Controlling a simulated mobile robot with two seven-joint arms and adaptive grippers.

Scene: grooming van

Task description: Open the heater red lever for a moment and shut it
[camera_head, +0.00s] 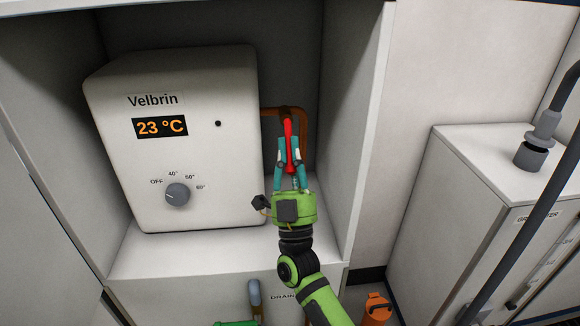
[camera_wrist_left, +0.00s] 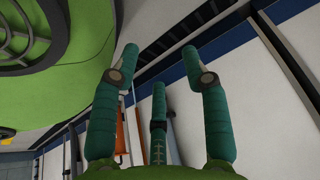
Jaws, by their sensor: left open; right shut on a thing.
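The white heater (camera_head: 190,140) marked Velbrin stands in a wall recess in the head view. Its display reads 23 °C and its grey knob (camera_head: 177,194) is below. The red lever (camera_head: 289,140) is right of the heater, in front of a copper pipe (camera_head: 303,125). My right gripper (camera_head: 290,155) is shut on the red lever, with its teal fingers on either side of it. The fingers hide part of the lever. My left gripper (camera_wrist_left: 165,65) is open and empty in the left wrist view, away from the heater.
The recess's right side wall (camera_head: 352,130) stands close to my right arm. A grey water tank (camera_head: 480,190) with a black hose is at the right. A drain label and a grey-blue handle (camera_head: 255,293) are below the recess. An orange object (camera_head: 376,309) is at the bottom.

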